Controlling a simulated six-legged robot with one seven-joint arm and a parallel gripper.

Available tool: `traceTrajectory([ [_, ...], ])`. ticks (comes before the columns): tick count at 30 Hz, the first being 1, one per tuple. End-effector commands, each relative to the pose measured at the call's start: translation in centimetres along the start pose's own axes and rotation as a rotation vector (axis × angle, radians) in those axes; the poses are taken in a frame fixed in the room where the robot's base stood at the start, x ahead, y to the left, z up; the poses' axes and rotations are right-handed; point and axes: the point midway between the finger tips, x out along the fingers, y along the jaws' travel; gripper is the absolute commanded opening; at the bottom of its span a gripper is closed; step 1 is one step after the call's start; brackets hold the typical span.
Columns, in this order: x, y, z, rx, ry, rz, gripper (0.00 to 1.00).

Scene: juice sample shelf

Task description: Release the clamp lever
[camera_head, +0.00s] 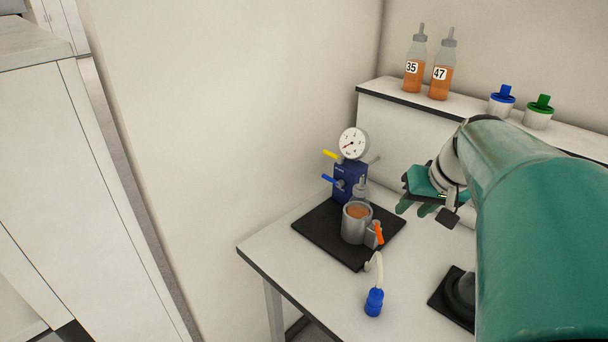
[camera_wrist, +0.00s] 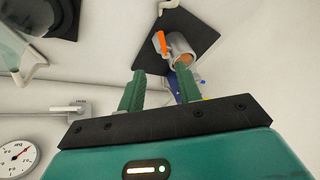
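The orange clamp lever (camera_head: 379,233) sits on the right front side of a grey cylindrical holder (camera_head: 353,228) with orange-brown contents. The holder stands on a black mat (camera_head: 318,238). In the wrist view the lever (camera_wrist: 161,43) shows beyond the fingertips, on the left side of the holder (camera_wrist: 179,46). My gripper (camera_head: 416,208) is up and to the right of the lever in the head view, apart from it. In the wrist view my gripper (camera_wrist: 160,82) is open, with nothing between its green fingers.
A blue block (camera_head: 348,180) with a dial gauge (camera_head: 353,143) and yellow and blue handles stands behind the holder. A blue-capped hose (camera_head: 374,301) lies in front. Bottles 35 (camera_head: 414,68) and 47 (camera_head: 441,75) stand on the back ledge beside blue-lidded (camera_head: 501,102) and green-lidded (camera_head: 538,113) cups.

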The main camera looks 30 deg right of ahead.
Motion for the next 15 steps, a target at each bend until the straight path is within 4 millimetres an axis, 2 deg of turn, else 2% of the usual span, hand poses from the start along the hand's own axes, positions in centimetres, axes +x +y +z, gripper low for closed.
traceTrajectory([
  [5, 1.8, -0.2, 0.5, -0.001, -0.004, -0.002, 0.34],
  [15, 8.5, -0.4, 0.6, -0.002, -0.006, -0.002, 0.34],
])
